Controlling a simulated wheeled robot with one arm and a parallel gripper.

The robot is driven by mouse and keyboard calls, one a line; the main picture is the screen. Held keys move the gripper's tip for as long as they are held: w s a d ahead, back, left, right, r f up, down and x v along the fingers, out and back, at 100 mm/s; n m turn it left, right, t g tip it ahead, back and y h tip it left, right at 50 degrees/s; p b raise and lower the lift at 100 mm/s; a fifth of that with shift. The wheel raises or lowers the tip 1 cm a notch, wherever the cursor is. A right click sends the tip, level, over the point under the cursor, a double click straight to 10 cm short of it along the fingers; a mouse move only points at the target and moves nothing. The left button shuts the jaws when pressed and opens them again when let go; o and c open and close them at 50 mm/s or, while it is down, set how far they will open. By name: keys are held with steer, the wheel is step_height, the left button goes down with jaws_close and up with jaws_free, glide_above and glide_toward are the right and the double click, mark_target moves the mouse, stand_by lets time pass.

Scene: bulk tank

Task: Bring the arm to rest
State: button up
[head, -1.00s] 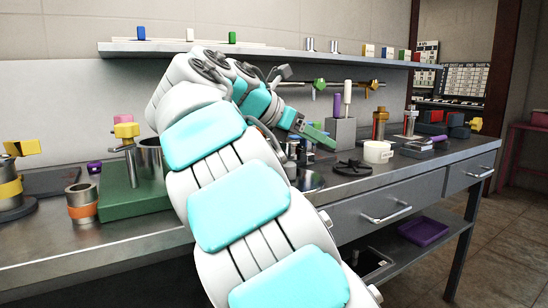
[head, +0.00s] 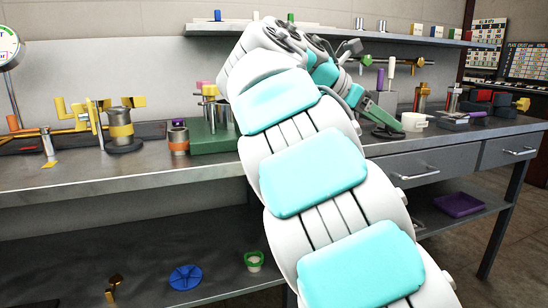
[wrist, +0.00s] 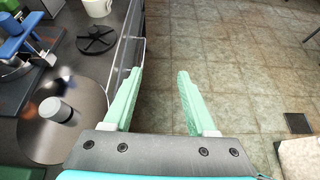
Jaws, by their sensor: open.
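My gripper (wrist: 158,98) is open and empty in the wrist view, its two green fingers spread apart. The fingers point past the bench's front edge, with the tiled floor below. In the head view my gripper (head: 384,114) shows small beyond my white and cyan arm, above the right part of the bench (head: 75,178). My arm reaches out across the bench and hides part of its middle.
A black handwheel (wrist: 97,39) lies on the bench beside the left finger, apart from it. A white tub (head: 414,121) stands near my gripper. Below, the shelf holds a blue wheel (head: 185,277) and a purple tray (head: 459,204).

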steer(key=s+d+f+m+g+y, duration=0.25)
steer(key=s+f+m, duration=0.25)
steer(key=s+f, duration=0.25)
steer(key=s+d+f+m+g+y, duration=0.1)
steer(key=s+d+f+m+y, duration=0.15)
steer(key=s+f+m, duration=0.45)
steer(key=s+a+f+m+g+y+p, duration=0.1)
steer(key=s+a+f+m+y, duration=0.2)
steer(key=s+f, duration=0.7)
steer(key=s+a+f+m+g+y+p, duration=0.1)
steer(key=s+a+f+m+y, duration=0.2)
steer(key=s+a+f+m, duration=0.3)
steer(key=s+a+f, duration=0.2)
steer(key=s+f, duration=0.3)
steer(key=s, duration=0.1)
steer(key=shift+f, duration=0.15)
steer(key=shift+g, duration=0.25)
